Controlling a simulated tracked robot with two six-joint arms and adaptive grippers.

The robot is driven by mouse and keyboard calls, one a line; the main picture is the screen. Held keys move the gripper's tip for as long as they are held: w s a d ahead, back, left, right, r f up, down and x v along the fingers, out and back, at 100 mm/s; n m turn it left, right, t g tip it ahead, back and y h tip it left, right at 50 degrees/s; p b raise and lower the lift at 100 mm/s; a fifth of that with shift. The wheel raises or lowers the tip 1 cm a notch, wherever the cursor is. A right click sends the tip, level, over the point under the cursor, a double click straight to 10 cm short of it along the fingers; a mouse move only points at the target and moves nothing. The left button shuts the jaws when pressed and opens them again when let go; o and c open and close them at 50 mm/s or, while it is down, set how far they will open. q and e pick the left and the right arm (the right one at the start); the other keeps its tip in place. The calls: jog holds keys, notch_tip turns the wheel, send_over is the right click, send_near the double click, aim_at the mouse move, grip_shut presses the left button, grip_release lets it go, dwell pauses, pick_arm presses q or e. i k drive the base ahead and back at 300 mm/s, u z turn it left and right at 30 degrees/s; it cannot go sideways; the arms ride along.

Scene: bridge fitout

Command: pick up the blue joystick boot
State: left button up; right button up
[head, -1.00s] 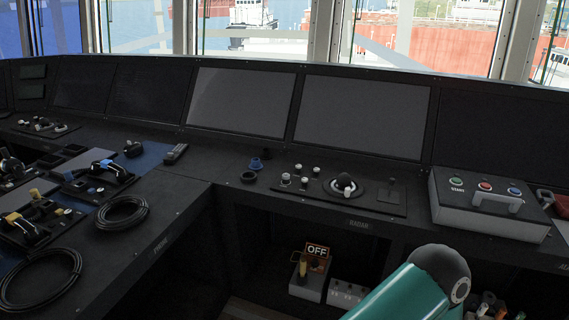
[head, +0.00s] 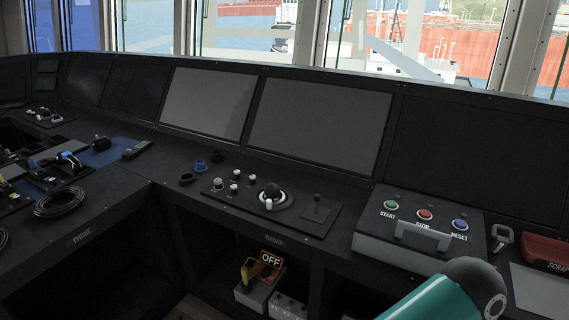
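The blue joystick boot (head: 200,166) is small and stands on the dark console top, left of the radar control panel (head: 270,203). A darker round boot or ring (head: 187,180) lies just in front of it to the left. Another small dark round piece (head: 217,156) sits behind it to the right. Neither of my grippers shows in the head view. A teal link of one of my arms comes in at the lower right, well away from the boot.
A grey box with START, STOP and RESET buttons (head: 418,228) stands to the right on the console. A red SCRAP bin (head: 546,253) is farther right. Screens rise behind the boot. An OFF-tagged switch box (head: 262,280) sits in the recess below. A black handset (head: 135,149) lies to the left.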

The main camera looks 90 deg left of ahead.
aim_at(200, 166)
jog(key=z, duration=0.4)
jog(key=i, duration=0.3)
jog(key=u, duration=2.5)
jog(key=i, duration=0.2)
jog(key=u, duration=1.8)
jog(key=k, duration=0.6)
jog(key=u, duration=0.35)
jog(key=i, duration=1.65)
jog(key=z, duration=0.4)
